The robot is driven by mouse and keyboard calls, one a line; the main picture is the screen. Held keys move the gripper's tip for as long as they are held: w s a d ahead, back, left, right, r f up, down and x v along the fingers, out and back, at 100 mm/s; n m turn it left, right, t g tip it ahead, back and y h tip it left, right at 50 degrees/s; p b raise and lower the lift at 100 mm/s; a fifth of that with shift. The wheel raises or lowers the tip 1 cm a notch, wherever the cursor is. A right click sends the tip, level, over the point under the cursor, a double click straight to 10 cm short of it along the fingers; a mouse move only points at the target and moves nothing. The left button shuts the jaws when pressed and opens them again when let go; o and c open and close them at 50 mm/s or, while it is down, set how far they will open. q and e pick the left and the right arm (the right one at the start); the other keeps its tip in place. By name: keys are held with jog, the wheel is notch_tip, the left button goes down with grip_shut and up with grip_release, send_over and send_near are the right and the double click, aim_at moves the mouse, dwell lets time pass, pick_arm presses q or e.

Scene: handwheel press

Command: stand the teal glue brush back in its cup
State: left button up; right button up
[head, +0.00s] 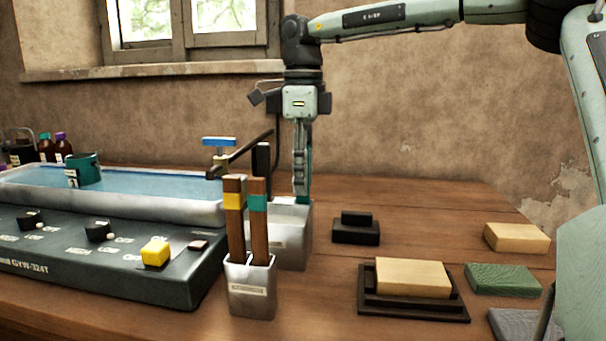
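A brush with a teal band (257,203) and a brush with a yellow band (234,201) stand upright, handles up, in a small grey labelled cup (251,290) at the table's front. My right gripper (301,192) points straight down behind and to the right of the cup, its fingertips over or at a larger grey labelled container (295,248). The fingers look close together, with a teal-green tint low down; I cannot tell whether they hold anything. The container's inside is hidden. My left gripper is out of view.
A grey control panel (110,262) and a water-filled trough (130,205) fill the left. A black block (356,232), a wooden block on a dark tray (458,309), a green block (503,280) and another wooden block (517,238) lie on the right. The table's back right is bare.

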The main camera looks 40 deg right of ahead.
notch_tip(320, 180, up, 12)
dwell(0.5)
